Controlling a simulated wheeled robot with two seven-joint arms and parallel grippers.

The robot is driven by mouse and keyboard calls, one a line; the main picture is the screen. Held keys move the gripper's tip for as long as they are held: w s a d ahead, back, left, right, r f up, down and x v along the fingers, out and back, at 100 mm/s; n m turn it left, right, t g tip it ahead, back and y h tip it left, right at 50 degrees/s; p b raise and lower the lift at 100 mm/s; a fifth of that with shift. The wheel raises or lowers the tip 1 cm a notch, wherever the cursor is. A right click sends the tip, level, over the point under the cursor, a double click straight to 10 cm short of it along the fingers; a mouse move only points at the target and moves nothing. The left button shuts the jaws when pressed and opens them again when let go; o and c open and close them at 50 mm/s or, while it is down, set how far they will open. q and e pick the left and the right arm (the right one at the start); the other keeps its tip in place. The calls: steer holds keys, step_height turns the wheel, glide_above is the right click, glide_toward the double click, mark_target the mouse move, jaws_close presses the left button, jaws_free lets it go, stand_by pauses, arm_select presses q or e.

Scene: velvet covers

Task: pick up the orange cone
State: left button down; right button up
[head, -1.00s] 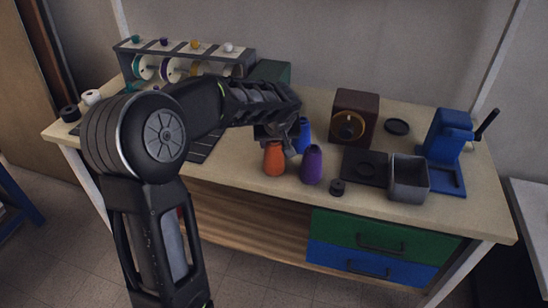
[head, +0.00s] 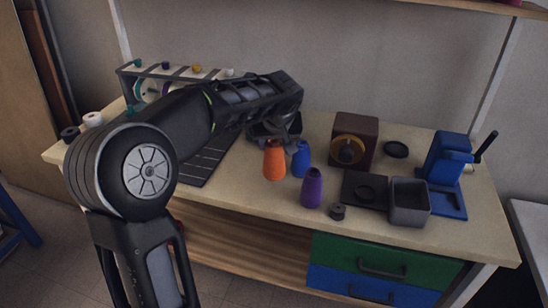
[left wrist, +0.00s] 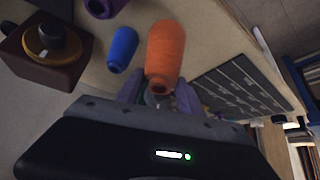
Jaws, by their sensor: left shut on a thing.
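The orange cone (head: 273,161) is a spool of orange thread with a narrow top. My left gripper (head: 276,140) is at its top in the head view, and the cone seems lifted off the bench. In the left wrist view the orange cone (left wrist: 165,52) stands out between the two fingers (left wrist: 158,92), which are shut on it. The blue cone (head: 301,160) stands just right of and behind it, and also shows in the left wrist view (left wrist: 122,49). The purple cone (head: 312,188) stands in front and to the right. My right gripper is in neither view now.
A brown box with a gold dial (head: 353,140) stands behind on the right. A grey open bin (head: 409,203), a dark plate (head: 364,188) and a blue press (head: 446,165) are further right. A dark slatted mat (head: 205,160) lies left, partly behind my arm.

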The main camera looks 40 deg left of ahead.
arm_select(q)
steer(key=shift+r, duration=1.25)
